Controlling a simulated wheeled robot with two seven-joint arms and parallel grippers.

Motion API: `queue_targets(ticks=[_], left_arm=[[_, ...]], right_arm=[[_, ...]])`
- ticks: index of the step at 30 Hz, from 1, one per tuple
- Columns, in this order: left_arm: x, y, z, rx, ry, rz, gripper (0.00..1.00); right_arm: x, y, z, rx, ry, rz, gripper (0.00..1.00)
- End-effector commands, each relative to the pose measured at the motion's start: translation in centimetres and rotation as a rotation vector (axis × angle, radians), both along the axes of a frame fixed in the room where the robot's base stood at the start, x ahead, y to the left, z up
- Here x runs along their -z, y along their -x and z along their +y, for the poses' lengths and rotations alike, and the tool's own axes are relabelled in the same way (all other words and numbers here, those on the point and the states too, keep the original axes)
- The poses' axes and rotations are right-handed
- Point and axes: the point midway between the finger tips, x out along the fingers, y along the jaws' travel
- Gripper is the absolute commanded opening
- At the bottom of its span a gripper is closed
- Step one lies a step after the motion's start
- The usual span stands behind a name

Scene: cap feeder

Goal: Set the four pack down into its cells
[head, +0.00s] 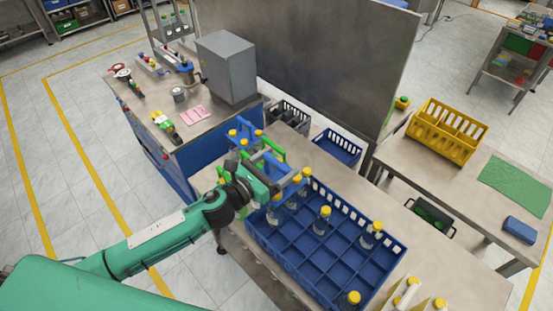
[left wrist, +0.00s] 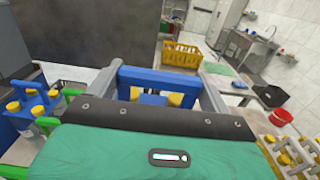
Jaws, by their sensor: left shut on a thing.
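The four pack is a blue carrier (head: 293,188) with a blue handle bar and yellow-capped bottles. My left gripper (head: 277,169) is shut on its handle. In the left wrist view the handle (left wrist: 156,74) lies between my two grey fingers, with yellow caps below it. The pack is over the back left corner of the blue crate (head: 340,262), which is divided into cells. My gripper and arm hide part of the pack, and I cannot tell how deep its bottles sit. Single yellow-capped bottles stand in other cells, one near the middle (head: 322,221) and one at the right (head: 371,236). My right gripper is out of view.
Another blue carrier (head: 240,131) with yellow caps stands behind my gripper, beside green parts. Yellow-capped bottles (head: 405,292) stand at the crate's front right. A small blue basket (head: 337,146) and a dark upright panel (head: 335,60) are behind. A yellow crate (head: 446,130) stands on the right table.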

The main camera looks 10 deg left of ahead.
Motion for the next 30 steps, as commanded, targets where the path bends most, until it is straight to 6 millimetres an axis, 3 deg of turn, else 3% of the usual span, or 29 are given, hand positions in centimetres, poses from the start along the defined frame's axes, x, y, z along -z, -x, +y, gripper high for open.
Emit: queue_targets(ticks=[1, 30], left_arm=[[0.6, -0.1, 0.0, 0.0, 0.002, -0.006, 0.12], [8.7, -0.1, 0.0, 0.0, 0.002, -0.005, 0.12]], right_arm=[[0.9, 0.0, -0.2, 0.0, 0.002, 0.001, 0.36], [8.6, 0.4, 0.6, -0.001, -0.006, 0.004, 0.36]])
